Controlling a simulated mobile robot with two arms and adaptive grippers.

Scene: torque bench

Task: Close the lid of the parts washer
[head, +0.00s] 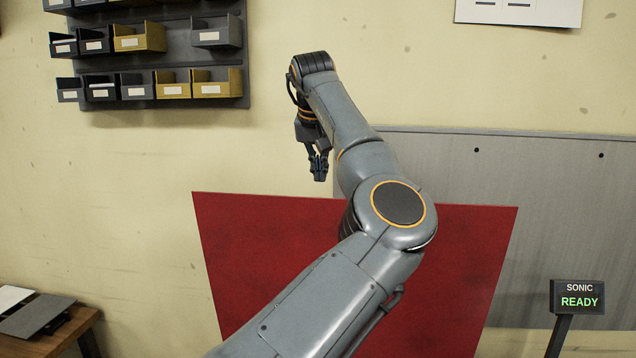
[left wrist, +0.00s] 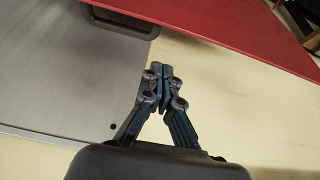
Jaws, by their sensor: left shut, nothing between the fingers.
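The parts washer's lid appears to be the large red panel (head: 465,265), raised and facing me in the head view. My left arm crosses in front of it and hides its middle. The washer's body is not clearly in view. My left gripper (head: 319,174) points down just above the lid's top edge in the head view, shut and empty. In the left wrist view the shut fingertips (left wrist: 162,70) are apart from the red lid (left wrist: 235,28), which spans the upper right. My right gripper is not in view.
A grey wall panel (head: 560,220) is behind the lid at right. A small "SONIC READY" display (head: 578,297) stands at lower right. Wall bins (head: 150,85) hang at upper left, and a wooden bench (head: 62,335) with flat plates is at lower left.

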